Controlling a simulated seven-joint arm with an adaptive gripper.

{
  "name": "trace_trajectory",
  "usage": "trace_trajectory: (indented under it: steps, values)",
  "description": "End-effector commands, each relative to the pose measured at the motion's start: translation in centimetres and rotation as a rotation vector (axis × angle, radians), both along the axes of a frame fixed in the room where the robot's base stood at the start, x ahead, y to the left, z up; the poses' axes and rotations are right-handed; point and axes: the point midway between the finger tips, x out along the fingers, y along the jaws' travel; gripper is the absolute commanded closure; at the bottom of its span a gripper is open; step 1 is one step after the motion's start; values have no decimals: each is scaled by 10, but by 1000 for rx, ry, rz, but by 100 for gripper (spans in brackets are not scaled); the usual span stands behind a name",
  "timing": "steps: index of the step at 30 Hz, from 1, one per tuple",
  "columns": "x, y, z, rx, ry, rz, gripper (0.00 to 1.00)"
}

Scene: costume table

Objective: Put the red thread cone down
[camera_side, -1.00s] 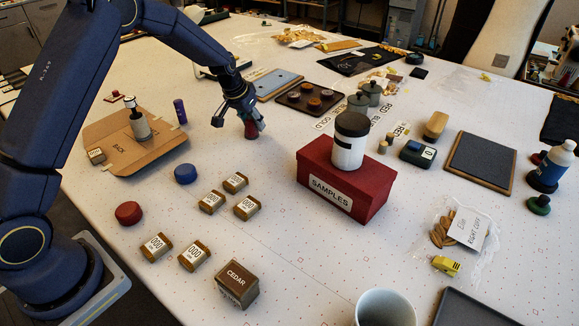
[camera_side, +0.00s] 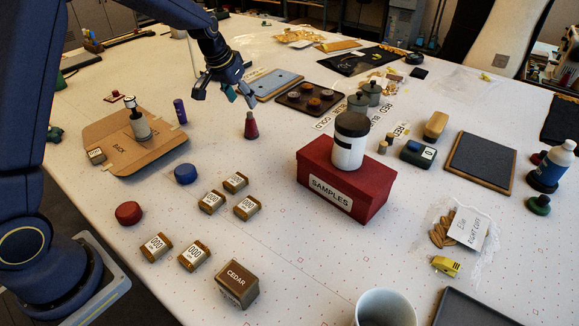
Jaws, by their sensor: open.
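The red thread cone (camera_side: 251,127) stands upright on the white table, left of the dark tray of round pieces and behind the small labelled jars. Its narrow top points up and it stands free. My gripper (camera_side: 241,100) is open and empty, above and slightly left of the cone, with a visible gap between the fingertips and the cone.
A cardboard piece (camera_side: 105,140) with a pump bottle lies to the left. A dark tray (camera_side: 290,99) and a blue tablet (camera_side: 275,84) lie behind the cone. A red SAMPLES box (camera_side: 368,198) stands to the right. Table around the cone is clear.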

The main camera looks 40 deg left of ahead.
Motion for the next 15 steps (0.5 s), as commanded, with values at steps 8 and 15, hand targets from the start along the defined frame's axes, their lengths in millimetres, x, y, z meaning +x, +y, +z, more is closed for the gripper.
trace_trajectory:
  steps: [8,15]
  values:
    - [-21,-7,37,-5,-9,-4,40]
    - [-130,-53,112,-35,-46,-33,40]
